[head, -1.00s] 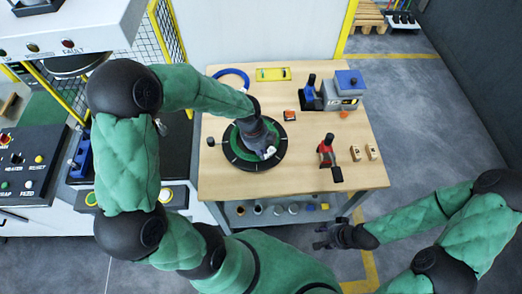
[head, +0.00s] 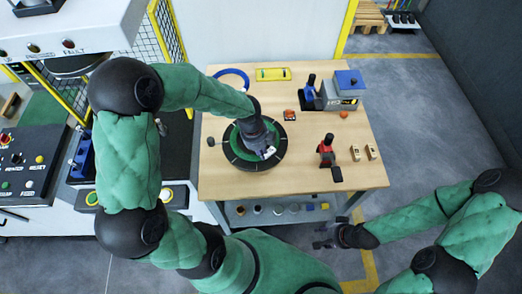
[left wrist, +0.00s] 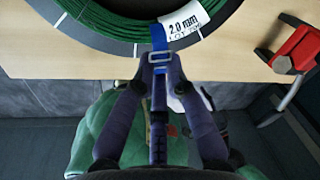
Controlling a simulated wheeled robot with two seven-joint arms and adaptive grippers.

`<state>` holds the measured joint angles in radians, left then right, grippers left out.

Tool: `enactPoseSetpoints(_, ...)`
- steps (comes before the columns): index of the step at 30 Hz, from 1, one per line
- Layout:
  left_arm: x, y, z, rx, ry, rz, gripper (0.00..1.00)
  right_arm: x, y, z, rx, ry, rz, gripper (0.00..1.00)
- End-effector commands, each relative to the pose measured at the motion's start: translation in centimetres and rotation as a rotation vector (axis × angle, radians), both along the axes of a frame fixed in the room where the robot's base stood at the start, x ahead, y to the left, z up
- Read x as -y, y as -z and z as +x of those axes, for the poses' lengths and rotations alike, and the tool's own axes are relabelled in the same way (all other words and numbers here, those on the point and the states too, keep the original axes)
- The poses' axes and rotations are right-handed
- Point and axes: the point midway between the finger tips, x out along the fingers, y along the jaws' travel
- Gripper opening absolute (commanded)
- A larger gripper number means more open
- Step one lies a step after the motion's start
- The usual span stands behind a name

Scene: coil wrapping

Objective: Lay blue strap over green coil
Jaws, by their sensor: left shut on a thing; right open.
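The green coil (left wrist: 92,25) lies on a dark round plate (head: 236,163) at the left of the table. It also shows in the head view, partly hidden by my left arm. My left gripper (left wrist: 160,62) is at the coil's near edge, shut on the blue strap (left wrist: 159,36) at its metal buckle. The strap runs from the fingers up across the dark rim to the coil; its far end is hidden. A white label (left wrist: 184,18) sits on the coil beside the strap. My right gripper (head: 322,238) is open and empty in front of the table, low and to the right.
On the wooden table (head: 300,170) stand a red-and-black tool (head: 326,152), two small tan pieces (head: 371,151), a grey-blue device (head: 343,90) and a small orange item (head: 290,115). A blue ring (head: 232,73) and a yellow level (head: 272,74) lie at the back. The front middle is clear.

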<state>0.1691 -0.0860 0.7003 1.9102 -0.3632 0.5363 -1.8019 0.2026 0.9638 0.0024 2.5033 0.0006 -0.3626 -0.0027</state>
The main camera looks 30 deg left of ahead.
Motion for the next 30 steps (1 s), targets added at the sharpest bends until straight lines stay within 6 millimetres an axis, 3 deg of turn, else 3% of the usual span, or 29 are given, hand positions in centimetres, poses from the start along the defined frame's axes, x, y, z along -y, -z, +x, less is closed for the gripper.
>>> enactPoseSetpoints(30,0.01,0.88,-0.01,-0.003,-0.006,0.0,0.0,0.0,0.39,0.0,0.0,0.0,0.0,0.48)
